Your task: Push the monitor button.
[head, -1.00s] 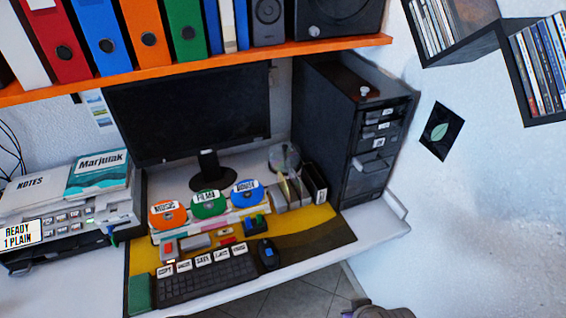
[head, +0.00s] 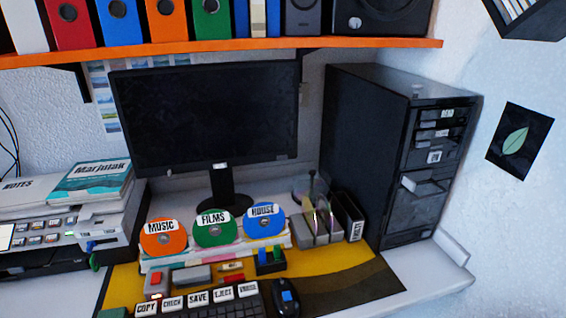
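The black monitor (head: 205,115) stands on its stand at the back of the desk, and its screen is dark. A small light mark (head: 219,166) shows at the middle of its lower edge, and a small label sits near the lower right corner. I cannot tell which of these is the button. Neither of my grippers shows in the head view.
A black computer tower (head: 400,150) stands right of the monitor. An orange shelf (head: 250,45) with binders and speakers hangs above. Orange, green and blue discs (head: 215,228), a keyboard (head: 200,303) and a mouse (head: 286,296) lie in front. A printer (head: 60,235) stands left.

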